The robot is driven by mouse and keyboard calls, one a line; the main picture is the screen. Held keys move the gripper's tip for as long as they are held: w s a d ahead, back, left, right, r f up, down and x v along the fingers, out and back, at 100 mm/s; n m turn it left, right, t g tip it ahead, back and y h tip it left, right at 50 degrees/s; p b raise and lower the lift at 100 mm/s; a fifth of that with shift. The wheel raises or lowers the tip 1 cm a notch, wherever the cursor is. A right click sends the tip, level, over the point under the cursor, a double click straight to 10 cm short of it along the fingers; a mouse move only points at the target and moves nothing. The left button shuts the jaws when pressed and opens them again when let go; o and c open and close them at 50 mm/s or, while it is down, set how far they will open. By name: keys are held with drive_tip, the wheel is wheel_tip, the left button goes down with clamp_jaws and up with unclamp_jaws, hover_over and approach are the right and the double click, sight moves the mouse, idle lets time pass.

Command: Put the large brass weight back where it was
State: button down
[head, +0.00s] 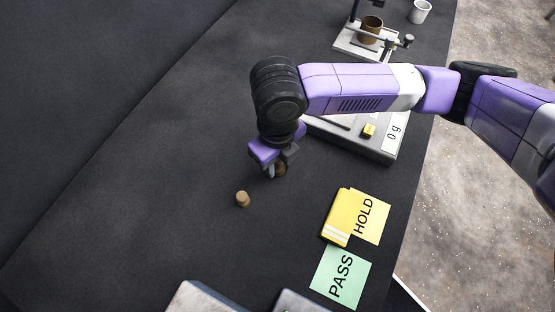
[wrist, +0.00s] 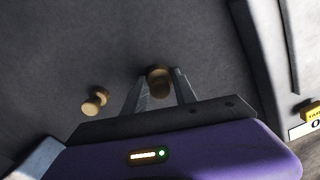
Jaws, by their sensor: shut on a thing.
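My gripper (head: 272,172) is shut on a brass weight (head: 281,169), mostly hidden behind the fingers in the head view. In the wrist view the held weight (wrist: 158,80) sits between the tips of my gripper (wrist: 159,88). A second brass weight (head: 243,199) stands on the dark table (head: 150,190), left of and nearer than my gripper. It also shows in the wrist view (wrist: 94,103), to the left of the fingers. I cannot tell whether the held weight touches the table.
A scale (head: 375,150) reading 0 g lies to the right, partly under my arm. A yellow HOLD card (head: 372,220) with a yellow object (head: 338,217) and a green PASS card (head: 338,278) lie at the front right. A stand with a brown cup (head: 371,29) and a white cup (head: 420,11) are at the back.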

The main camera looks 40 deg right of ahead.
drive_tip(key=shift+f, duration=0.2)
drive_tip(key=c, duration=1)
unclamp_jaws()
drive_tip(key=shift+r, duration=0.1)
